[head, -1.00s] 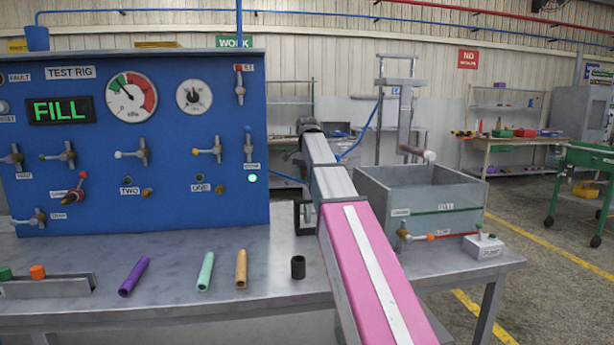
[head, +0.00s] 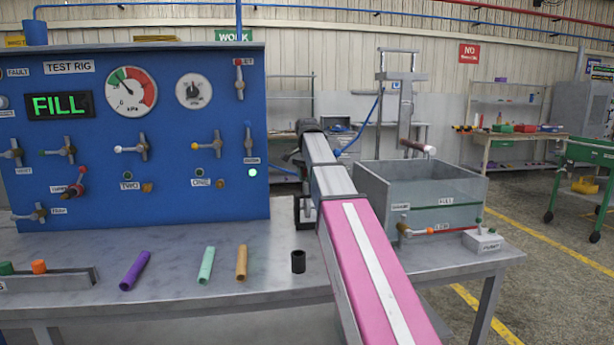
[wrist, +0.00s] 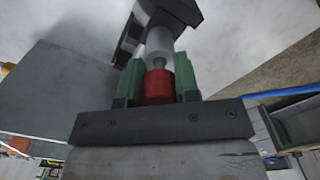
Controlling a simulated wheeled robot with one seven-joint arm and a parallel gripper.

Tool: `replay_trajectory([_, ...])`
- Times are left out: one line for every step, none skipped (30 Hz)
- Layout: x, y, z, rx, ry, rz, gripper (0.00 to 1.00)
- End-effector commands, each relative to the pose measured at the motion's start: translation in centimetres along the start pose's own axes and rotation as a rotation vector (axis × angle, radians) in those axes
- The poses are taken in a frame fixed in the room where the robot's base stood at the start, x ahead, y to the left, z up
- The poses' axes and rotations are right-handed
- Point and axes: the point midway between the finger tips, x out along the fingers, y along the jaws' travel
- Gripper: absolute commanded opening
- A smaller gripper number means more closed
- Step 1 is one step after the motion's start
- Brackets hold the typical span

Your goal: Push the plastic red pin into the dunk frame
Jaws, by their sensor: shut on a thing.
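In the wrist view my gripper (wrist: 158,80) has its two green fingers shut on a red cylindrical piece (wrist: 159,88), which I take to be the red pin. A narrow grey stem and a pale cylinder lie just beyond it, and past them a black bracket (wrist: 172,14). I cannot tell whether the pin touches these parts. In the head view my arm hides the gripper and the pin. A tall grey metal frame (head: 404,90), apparently the dunk frame, stands behind the water tank (head: 440,222).
A blue test panel (head: 130,130) stands on the grey bench (head: 190,300) at left. A blue hose (head: 362,125) hangs by the frame.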

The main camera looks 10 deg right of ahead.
Motion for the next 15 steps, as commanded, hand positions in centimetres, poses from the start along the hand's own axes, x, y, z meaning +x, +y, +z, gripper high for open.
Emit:
replay_trajectory([0.12, 0.01, 0.01, 0.0, 0.0, 0.0, 0.03])
replay_trajectory([0.08, 0.0, 0.0, 0.0, 0.0, 0.0, 0.39])
replay_trajectory([0.07, 0.0, 0.0, 0.0, 0.0, 0.0, 0.52])
replay_trajectory([0.07, 0.0, 0.0, 0.0, 0.0, 0.0, 0.59])
replay_trajectory([0.06, 0.0, 0.0, 0.0, 0.0, 0.0, 0.59])
replay_trajectory([0.06, 0.0, 0.0, 0.0, 0.0, 0.0, 0.59])
replay_trajectory([0.06, 0.0, 0.0, 0.0, 0.0, 0.0, 0.59])
replay_trajectory([0.05, 0.0, 0.0, 0.0, 0.0, 0.0, 0.59])
replay_trajectory([0.05, 0.0, 0.0, 0.0, 0.0, 0.0, 0.59])
replay_trajectory([0.05, 0.0, 0.0, 0.0, 0.0, 0.0, 0.59])
replay_trajectory([0.05, 0.0, 0.0, 0.0, 0.0, 0.0, 0.59])
replay_trajectory([0.0, -0.01, -0.01, 0.0, 0.0, 0.0, 0.59])
replay_trajectory([-0.08, -0.01, -0.01, 0.0, 0.0, 0.0, 0.59])
replay_trajectory([-0.21, -0.02, -0.02, 0.0, 0.0, -0.001, 0.59])
replay_trajectory([-0.48, -0.04, -0.04, 0.0, 0.001, -0.001, 0.59])
